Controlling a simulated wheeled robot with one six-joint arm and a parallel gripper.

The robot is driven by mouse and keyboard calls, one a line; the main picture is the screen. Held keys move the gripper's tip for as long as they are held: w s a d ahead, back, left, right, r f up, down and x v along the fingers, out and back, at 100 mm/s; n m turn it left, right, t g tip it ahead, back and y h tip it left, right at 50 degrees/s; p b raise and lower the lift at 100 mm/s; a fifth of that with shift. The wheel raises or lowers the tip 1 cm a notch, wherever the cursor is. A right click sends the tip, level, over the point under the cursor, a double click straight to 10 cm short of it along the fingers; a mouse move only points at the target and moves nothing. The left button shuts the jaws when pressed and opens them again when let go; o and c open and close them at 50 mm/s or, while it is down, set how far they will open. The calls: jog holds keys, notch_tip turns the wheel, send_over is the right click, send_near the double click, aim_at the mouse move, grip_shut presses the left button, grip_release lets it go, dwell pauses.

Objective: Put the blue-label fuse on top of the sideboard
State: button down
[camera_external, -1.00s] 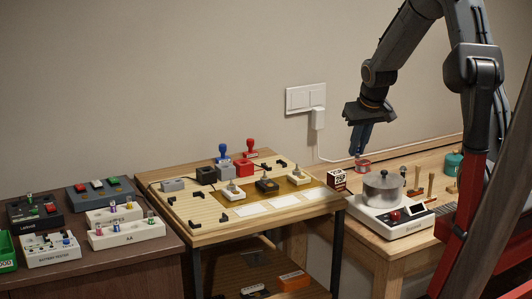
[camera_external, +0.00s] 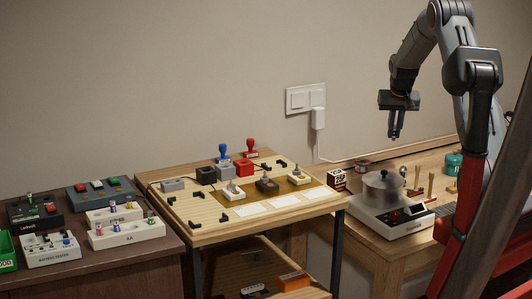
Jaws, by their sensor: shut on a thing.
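My gripper (camera_external: 394,132) points down, raised in the air in front of the wall, above the wooden bench (camera_external: 372,247) at the right. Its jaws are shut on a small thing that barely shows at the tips. It is too small to make out a label, so I cannot confirm that it is the blue-label fuse. A dark brown cabinet (camera_external: 150,275), which looks like the sideboard, stands at the far left. Its top holds several battery and tester boxes.
A wooden worktable (camera_external: 205,237) with stamps and blocks stands between bench and cabinet. The cabinet's front top edge looks free.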

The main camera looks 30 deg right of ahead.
notch_tip(320, 180, down, 12)
jog(key=shift+r+p, duration=0.1)
jog(key=shift+p, duration=1.05)
jog(key=c, duration=1.9)
grip_release()
jog(key=shift+o, duration=0.4)
jog(key=shift+r, duration=0.15)
jog(key=b+v, duration=0.2)
jog(key=v, duration=0.9)
jog(key=shift+o, duration=0.5)
jog(key=shift+s+a+r, duration=0.1)
jog(key=shift+s+r, duration=0.15)
jog(key=shift+r, duration=0.05)
